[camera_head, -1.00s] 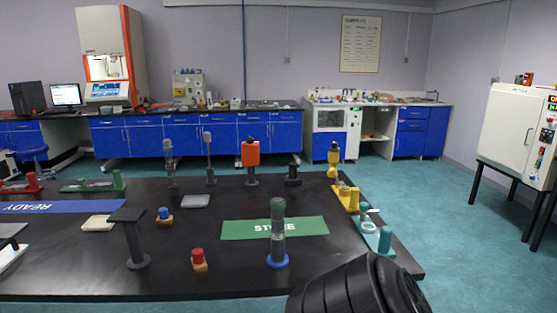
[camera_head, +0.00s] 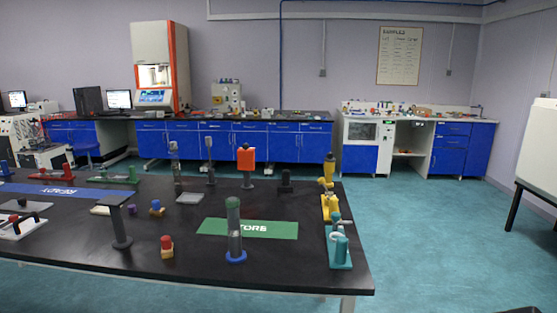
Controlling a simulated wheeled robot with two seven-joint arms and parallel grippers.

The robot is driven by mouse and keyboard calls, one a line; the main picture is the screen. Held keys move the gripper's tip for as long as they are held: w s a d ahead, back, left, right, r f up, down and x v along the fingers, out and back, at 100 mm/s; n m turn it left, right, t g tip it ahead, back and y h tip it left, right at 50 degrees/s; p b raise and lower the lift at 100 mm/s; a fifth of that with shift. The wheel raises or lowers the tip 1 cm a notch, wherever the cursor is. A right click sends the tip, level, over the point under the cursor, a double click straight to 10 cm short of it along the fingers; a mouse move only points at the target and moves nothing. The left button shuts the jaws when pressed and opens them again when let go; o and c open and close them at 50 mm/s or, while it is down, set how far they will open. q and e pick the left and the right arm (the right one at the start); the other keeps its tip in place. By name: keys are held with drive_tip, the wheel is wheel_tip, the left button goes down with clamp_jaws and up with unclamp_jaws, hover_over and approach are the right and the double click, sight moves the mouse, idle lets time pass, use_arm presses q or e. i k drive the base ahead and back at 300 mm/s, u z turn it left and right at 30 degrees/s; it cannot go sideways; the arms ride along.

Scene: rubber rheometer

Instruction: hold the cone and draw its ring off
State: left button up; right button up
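I cannot single out the cone and its ring with certainty at this size. A teal stand (camera_head: 341,252) at the table's right end carries a pale, ring-like piece (camera_head: 337,236) and a short teal post. A yellow stand (camera_head: 331,207) is just behind it, and a yellow piece with a dark band (camera_head: 327,167) rises behind that. A grey cylinder with a green top (camera_head: 234,225) stands upright on a blue base at the front. Neither of my grippers shows in the head view.
The black table (camera_head: 300,277) also bears a green mat (camera_head: 247,228), a blue mat (camera_head: 52,189), a dark flat-topped stand (camera_head: 119,222), a red-topped block (camera_head: 167,247) and an orange piece on a post (camera_head: 246,160). Open floor (camera_head: 440,240) lies to the right.

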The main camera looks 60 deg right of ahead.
sight(229, 204)
drive_tip(key=z, duration=1.55)
drive_tip(key=i, duration=0.15)
drive_tip(key=u, duration=0.05)
